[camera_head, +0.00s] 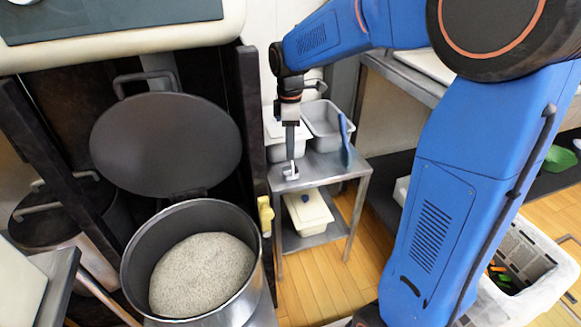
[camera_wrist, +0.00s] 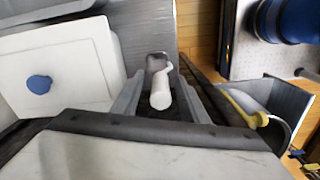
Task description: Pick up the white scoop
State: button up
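The white scoop (camera_head: 291,174) lies at the front edge of the small metal stand's top (camera_head: 318,170). In the wrist view the scoop (camera_wrist: 160,92) shows between the two fingers, its rounded white handle nearest the camera. My gripper (camera_head: 291,158) points down just above the scoop in the head view. In the wrist view my gripper (camera_wrist: 160,84) has its fingers apart, one on each side of the scoop, with a gap visible on both sides. Whether the fingertips are level with the handle, I cannot tell.
Grey metal pans (camera_head: 326,122) stand behind on the stand, with a blue upright piece (camera_head: 346,138) at the right. A white container (camera_head: 308,212) sits on the lower shelf. A large pot (camera_head: 134,268) of speckled grain stands at left. A crate (camera_head: 520,300) is at lower right.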

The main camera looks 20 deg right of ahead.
grip_shut()
